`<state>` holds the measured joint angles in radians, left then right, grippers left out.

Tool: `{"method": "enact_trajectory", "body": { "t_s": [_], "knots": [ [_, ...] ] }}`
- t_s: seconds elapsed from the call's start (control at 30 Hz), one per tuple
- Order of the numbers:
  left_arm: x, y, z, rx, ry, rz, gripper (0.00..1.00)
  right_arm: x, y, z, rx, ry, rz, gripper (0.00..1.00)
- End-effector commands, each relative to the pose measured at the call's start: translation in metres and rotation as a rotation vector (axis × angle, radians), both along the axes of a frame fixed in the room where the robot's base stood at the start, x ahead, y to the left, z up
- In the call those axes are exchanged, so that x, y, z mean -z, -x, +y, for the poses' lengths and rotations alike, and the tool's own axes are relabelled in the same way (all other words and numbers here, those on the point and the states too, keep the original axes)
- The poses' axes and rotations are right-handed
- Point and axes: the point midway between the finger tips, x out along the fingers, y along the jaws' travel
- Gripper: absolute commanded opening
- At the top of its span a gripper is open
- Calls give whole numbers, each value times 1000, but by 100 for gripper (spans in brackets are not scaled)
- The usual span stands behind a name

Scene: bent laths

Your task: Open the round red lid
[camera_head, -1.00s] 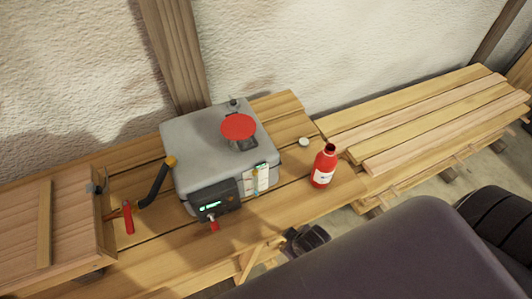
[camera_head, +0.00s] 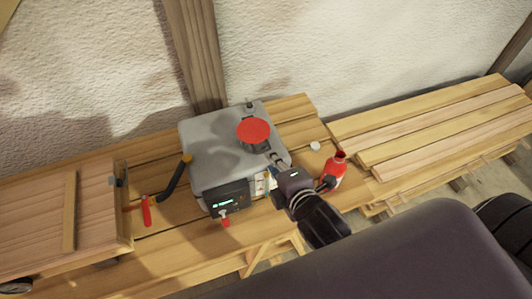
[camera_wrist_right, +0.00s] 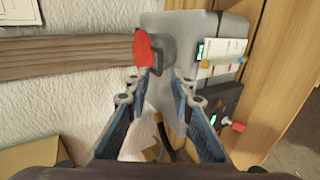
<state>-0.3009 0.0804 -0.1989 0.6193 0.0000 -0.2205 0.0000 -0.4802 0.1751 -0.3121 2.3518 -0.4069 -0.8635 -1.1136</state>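The round red lid (camera_head: 253,131) sits on top of the grey metal tank (camera_head: 208,139), on a dark neck. In the right wrist view the lid (camera_wrist_right: 142,48) is seen almost edge-on beyond the fingertips. My right gripper (camera_head: 279,160) is beside the tank's right side, a little below and right of the lid in the head view. In the wrist view its two fingers (camera_wrist_right: 158,88) are spread with nothing between them. It is apart from the lid. A dark piece at the head view's lower left corner may belong to my left arm; its fingers do not show.
A red bottle (camera_head: 333,172) stands just right of my right gripper, near a small pale cap (camera_head: 315,146). A black spout (camera_head: 175,177) and a red-handled tool (camera_head: 146,210) are left of the tank. Stacked planks (camera_head: 430,125) lie to the right.

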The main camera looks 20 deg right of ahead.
Motion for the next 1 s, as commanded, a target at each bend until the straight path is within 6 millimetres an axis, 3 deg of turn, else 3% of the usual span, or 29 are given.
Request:
{"method": "enact_trajectory", "body": {
  "t_s": [0.5,1.0],
  "knots": [
    [1,0,0,1,0,-1,0,36,-63,0,0,-1,1,22],
    [1,-1,-1,2,1,-2,0,43,-74,0,1,-3,2,22]
  ]
}}
